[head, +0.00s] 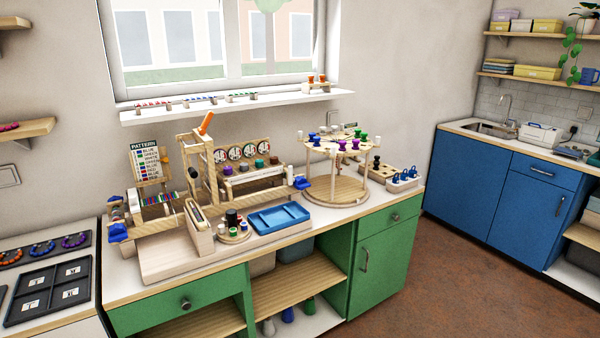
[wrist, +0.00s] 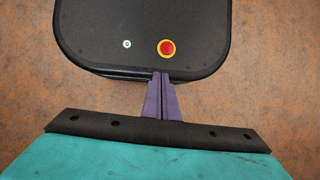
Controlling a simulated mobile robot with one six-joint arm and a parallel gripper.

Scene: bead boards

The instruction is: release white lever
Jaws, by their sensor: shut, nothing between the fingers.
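My gripper (wrist: 161,76) shows in the wrist view with its two purple fingers together and nothing between them. It points down over my own black base and is away from the counter. It is not in the head view. I cannot clearly pick out a white lever in the head view. A wooden bead stand on the counter carries an orange handle (head: 206,123), tilted up to the right. A wooden rack with round dials (head: 243,152) stands behind, with several coloured knobs on the bar in front. A round tiered wooden stand (head: 337,190) with coloured pegs is to the right.
The white-topped counter with green cabinets (head: 383,250) is crowded. A blue tray (head: 278,218) lies near its front. A pattern board (head: 146,162) stands at the left. A dark tray (head: 48,290) lies on the left cabinet. Brown floor (head: 450,280) is clear before the blue cabinets (head: 503,197).

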